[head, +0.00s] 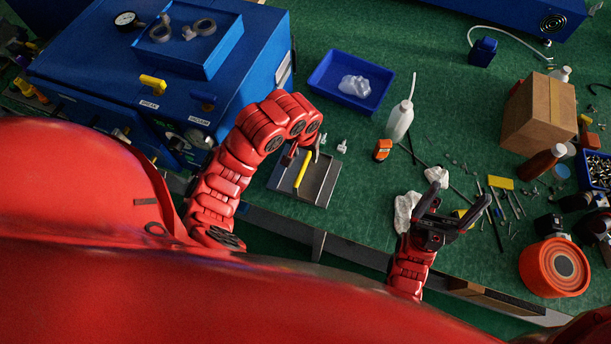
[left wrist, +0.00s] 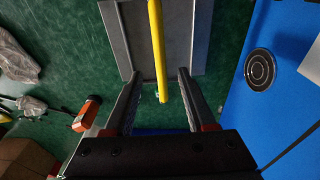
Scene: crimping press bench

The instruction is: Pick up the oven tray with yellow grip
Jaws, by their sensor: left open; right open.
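The oven tray (head: 322,181) is a flat grey plate lying at the front edge of the green bench, with a yellow bar grip (head: 303,170) along its middle. The left wrist view shows the tray (left wrist: 124,38) and its yellow grip (left wrist: 157,45) ahead of the fingers. My left gripper (head: 304,152) is above the tray's far end; its open fingers (left wrist: 158,80) straddle the line of the yellow grip with nothing held. My right gripper (head: 458,205) is open and empty over the bench's front edge, well right of the tray.
A blue machine (head: 110,70) stands left of the tray. A blue bin (head: 326,89), a white bottle (head: 399,122) and an orange item (head: 382,150) are beyond and right of it. A cardboard box (head: 540,113) and scattered tools lie at the right.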

